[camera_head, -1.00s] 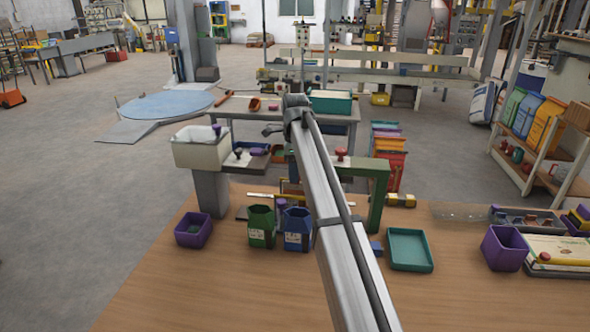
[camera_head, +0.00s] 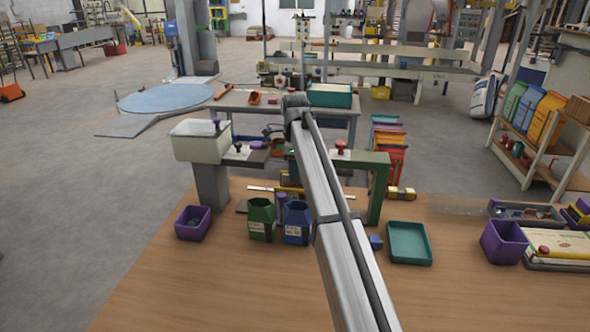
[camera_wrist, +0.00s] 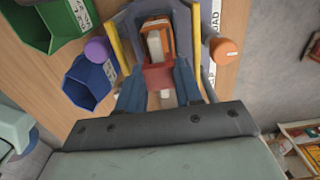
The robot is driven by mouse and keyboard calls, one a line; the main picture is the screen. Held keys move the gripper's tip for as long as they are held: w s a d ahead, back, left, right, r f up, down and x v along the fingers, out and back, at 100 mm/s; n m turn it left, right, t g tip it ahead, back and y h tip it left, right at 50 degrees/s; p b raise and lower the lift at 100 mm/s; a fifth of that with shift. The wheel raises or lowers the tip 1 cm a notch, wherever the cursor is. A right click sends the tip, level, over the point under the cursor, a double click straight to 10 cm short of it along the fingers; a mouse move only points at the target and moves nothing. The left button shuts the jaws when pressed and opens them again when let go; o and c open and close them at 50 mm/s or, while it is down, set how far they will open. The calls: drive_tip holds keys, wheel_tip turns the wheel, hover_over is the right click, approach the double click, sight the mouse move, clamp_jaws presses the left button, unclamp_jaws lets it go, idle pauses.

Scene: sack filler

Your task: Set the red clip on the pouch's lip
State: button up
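In the wrist view my gripper (camera_wrist: 160,82) has its two blue-grey fingers against the sides of a small red block, which I take as the red clip (camera_wrist: 158,74). A pale tab shows below it between the fingers. Just beyond the clip is an orange-brown piece with a cream top (camera_wrist: 155,42), between two yellow posts (camera_wrist: 113,40). I cannot tell whether this is the pouch, or whether the clip touches it. In the head view my arm hides the gripper and clip.
A green bin (camera_head: 262,220) and a blue bin (camera_head: 296,224) stand left of my arm, close to the work spot. Purple (camera_wrist: 97,50) and orange (camera_wrist: 226,50) knobs flank the posts. A teal tray (camera_head: 409,243) lies right. The front of the wooden table is clear.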

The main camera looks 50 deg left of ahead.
drive_tip(key=o, duration=0.5)
drive_tip(key=shift+o, duration=0.2)
wheel_tip(320, 180, up, 14)
idle(0.4)
drive_tip(key=shift+f, duration=0.1)
